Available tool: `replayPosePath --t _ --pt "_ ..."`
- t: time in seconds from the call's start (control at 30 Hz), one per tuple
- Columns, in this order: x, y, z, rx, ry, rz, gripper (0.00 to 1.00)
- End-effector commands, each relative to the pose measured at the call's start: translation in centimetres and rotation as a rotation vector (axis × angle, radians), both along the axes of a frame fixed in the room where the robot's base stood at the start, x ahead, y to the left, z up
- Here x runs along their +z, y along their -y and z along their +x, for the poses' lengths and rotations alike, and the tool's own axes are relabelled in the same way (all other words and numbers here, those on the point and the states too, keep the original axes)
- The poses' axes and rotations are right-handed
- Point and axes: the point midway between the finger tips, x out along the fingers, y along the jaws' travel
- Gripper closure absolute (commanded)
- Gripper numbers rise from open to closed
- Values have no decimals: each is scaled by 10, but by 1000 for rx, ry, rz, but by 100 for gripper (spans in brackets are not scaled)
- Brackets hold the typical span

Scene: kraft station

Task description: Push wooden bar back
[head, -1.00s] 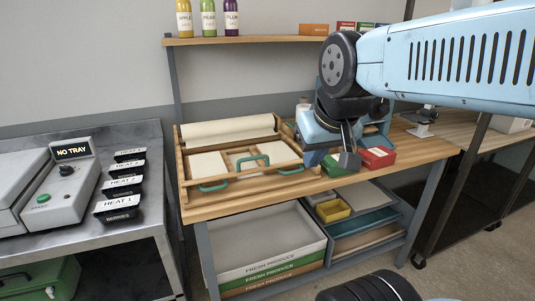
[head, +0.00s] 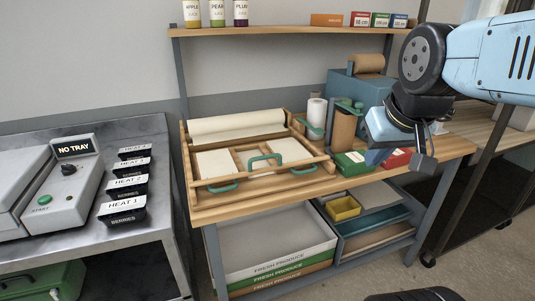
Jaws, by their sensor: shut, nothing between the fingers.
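A wooden frame (head: 185,165) with a roll of pale paper (head: 236,127) at its back sits on the workbench. A long wooden bar (head: 262,178) runs across the front part of the frame, with a teal handle (head: 265,158) standing near its middle. Two more teal handles (head: 222,187) (head: 303,171) show at the front edge. Whether the bar touches the sheets behind it I cannot tell. My gripper (head: 402,161) is shut and empty, to the right of the frame and well apart from the bar, above the bench's right part near the red box.
A green box (head: 352,162) and a red box (head: 396,158) lie right of the frame. Behind them stand a white roll (head: 316,112), a brown roll (head: 343,130) and a blue machine (head: 350,90). A metal counter (head: 80,232) stands at left. The bench's front strip is bare.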

Motion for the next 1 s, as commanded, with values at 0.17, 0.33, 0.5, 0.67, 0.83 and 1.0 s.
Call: replayPosePath --t 0.17,0.33,0.5,0.67,0.83,1.0 --pt "-3 -9 20 185 -23 -40 100" --pt "-9 -31 49 461 -28 -91 100" --pt "-16 -53 79 738 -4 -137 100" --pt "-25 -72 108 986 45 -180 100" --pt "-36 -91 139 1234 122 -228 100" --pt "-46 -105 166 1435 210 -278 100"
